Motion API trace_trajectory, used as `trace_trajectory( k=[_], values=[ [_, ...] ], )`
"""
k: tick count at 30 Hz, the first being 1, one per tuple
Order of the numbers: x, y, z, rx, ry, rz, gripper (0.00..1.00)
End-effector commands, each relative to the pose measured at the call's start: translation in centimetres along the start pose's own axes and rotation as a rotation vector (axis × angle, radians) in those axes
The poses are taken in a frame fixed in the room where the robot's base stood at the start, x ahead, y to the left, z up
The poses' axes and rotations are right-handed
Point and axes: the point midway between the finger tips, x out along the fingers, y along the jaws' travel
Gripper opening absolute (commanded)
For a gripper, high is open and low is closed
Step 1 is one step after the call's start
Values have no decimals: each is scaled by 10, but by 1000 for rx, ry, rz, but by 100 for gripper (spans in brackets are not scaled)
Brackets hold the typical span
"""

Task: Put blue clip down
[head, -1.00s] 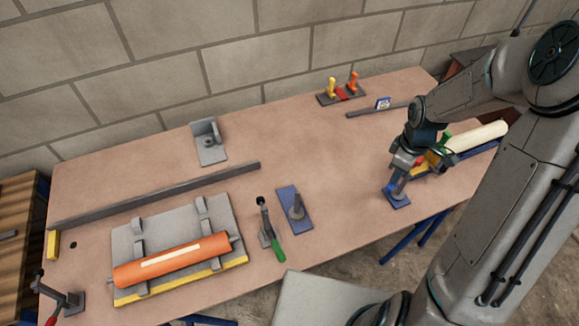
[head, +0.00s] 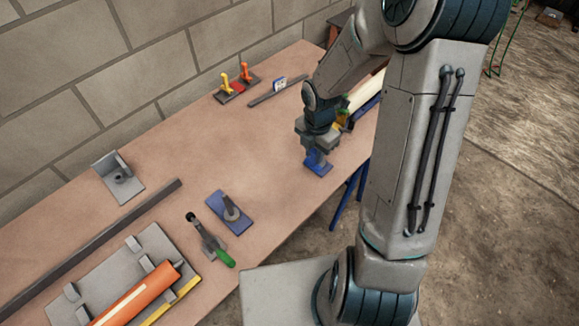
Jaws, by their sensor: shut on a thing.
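The blue clip (head: 318,166) is in my gripper (head: 316,150), at the right-hand part of the table's front edge. Its flat blue base faces down; I cannot tell whether it touches the tabletop. My gripper points down and is shut on the clip's upper part, which the jaws partly hide. A second blue plate with a grey upright post (head: 230,210) stands apart on the table, to the lower left.
The brown table (head: 265,140) has clear room left of my gripper. A green-handled toggle clamp (head: 210,240), an orange roller (head: 135,295) on a grey plate, a long grey bar (head: 90,250) and a grey bracket (head: 118,180) lie left. A yellow-and-orange-handled piece (head: 237,85) stands behind.

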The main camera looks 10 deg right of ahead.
Motion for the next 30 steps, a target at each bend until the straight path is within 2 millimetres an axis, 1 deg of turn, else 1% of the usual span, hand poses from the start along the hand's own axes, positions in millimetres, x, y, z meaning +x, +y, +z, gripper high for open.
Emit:
trace_trajectory(
  k=[1, 6, 14, 19, 22, 30],
  values=[
    [12, -1, -2, 0, 5, -5, 0],
    [42, -1, -2, 0, 4, -5, 0],
    [62, 0, -1, 2, 3, -3, 0],
    [85, 0, -2, 1, 4, -4, 0],
    [91, 0, -1, 3, 2, -3, 0],
    [93, 0, 0, 3, 1, -1, 0]
  ],
)
